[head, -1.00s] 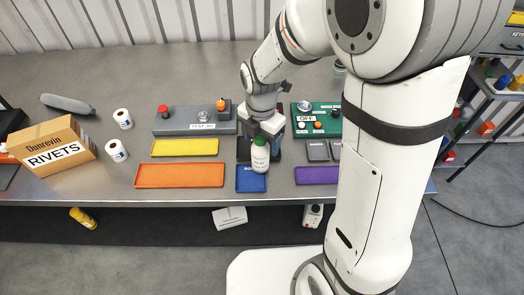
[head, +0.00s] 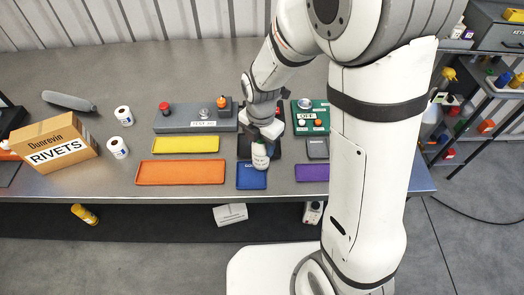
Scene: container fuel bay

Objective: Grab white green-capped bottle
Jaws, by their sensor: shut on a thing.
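The white bottle (head: 260,157) is in the head view, just behind and partly over the blue tray. Whether the bottle's base touches the surface I cannot tell.
A blue tray (head: 252,182) is in front, with orange (head: 180,173), yellow (head: 185,146) and purple (head: 312,173) trays beside it. A grey control box (head: 180,122) and a green panel (head: 320,106) stand behind. A rivets box (head: 50,146) and two paper rolls are left.

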